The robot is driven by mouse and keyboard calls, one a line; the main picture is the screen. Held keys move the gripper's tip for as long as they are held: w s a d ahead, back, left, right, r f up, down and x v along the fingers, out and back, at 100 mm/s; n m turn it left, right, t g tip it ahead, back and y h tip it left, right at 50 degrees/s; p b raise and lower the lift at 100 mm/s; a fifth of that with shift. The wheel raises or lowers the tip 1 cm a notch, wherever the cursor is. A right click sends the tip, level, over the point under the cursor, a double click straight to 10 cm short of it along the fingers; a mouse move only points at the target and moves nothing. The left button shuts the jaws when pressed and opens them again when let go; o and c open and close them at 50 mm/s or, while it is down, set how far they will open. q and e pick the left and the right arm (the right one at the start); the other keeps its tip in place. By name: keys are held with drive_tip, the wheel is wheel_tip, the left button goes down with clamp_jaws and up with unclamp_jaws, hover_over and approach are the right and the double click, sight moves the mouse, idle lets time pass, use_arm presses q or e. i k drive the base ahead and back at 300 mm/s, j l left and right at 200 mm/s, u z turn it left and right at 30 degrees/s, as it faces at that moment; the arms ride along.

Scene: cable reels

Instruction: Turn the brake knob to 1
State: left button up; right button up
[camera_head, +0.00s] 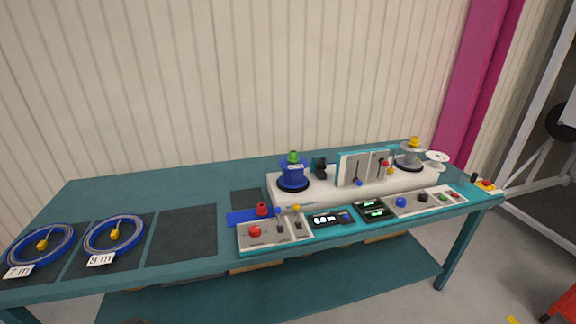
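The cable reel machine (330,194) stands on the right half of the teal table. A control panel (272,243) in front of it has a red knob (255,231) and small levers. A second panel (412,207) at the right has a blue knob (401,202), a black knob (423,196), and green and red buttons. Which knob is the brake knob I cannot tell, because the labels and number marks are too small to read. Neither of my grippers is in view.
A blue spool (293,176) and a grey spool (410,154) sit on the machine. Displays (331,219) lie between the panels. Two blue cable coils (113,236) with tags lie at the left on dark mats. An empty mat (181,236) lies right of them.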

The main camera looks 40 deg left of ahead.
sight(254, 230)
drive_tip(key=k+u, duration=0.1)
drive_tip(key=u, duration=1.25)
